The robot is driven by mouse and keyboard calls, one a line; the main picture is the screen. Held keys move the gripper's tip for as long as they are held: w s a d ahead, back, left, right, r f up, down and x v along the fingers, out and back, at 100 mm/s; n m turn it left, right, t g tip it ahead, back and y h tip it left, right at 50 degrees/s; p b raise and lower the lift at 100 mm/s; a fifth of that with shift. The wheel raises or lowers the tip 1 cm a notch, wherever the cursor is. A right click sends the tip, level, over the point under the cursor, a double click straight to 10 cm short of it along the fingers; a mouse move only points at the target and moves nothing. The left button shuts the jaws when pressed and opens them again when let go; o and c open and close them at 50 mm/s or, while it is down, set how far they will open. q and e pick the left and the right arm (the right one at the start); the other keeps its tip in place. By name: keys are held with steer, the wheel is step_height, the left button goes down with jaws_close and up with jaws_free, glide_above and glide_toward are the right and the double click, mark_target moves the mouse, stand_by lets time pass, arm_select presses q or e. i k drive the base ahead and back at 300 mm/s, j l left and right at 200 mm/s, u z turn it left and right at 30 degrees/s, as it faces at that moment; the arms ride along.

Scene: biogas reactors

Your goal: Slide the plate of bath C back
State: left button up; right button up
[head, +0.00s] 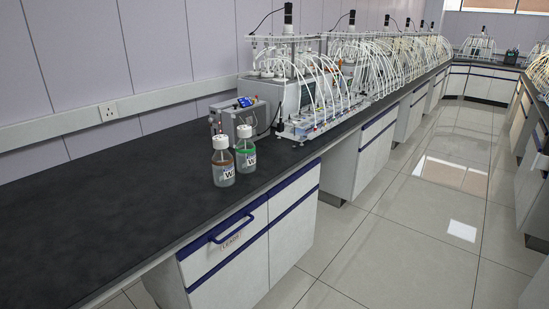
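A row of reactor baths with many white tubes stands along the long dark bench. The nearest bath (287,92) has a black motor on top and a low white base (312,128) in front. Another bath (350,60) stands behind it, and more follow farther down the bench. No letter is readable on any of them, so I cannot tell which is bath C. Its plate cannot be made out at this distance. Neither of my grippers is in view.
Two capped bottles, one with a brown band (222,168) and one with a green band (245,156), stand near the bench edge. A grey device (232,118) is behind them. The near benchtop (110,210) is bare. The tiled floor (420,220) at right is clear.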

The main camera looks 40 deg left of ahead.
mark_target(287, 33)
steer(key=i+l, duration=0.1)
steer(key=i, duration=0.8)
steer(key=i+l+u, duration=0.1)
steer(key=u, duration=0.3)
steer(key=i+l+u, duration=0.15)
steer(key=u, duration=0.25)
steer(key=i+l+u, duration=0.15)
steer(key=u, duration=0.25)
steer(key=l+u, duration=0.3)
steer(key=u, duration=0.15)
steer(key=l+u, duration=0.3)
steer(key=u, duration=0.2)
steer(key=l+u, duration=0.3)
steer(key=u, duration=0.15)
steer(key=k+j, duration=0.05)
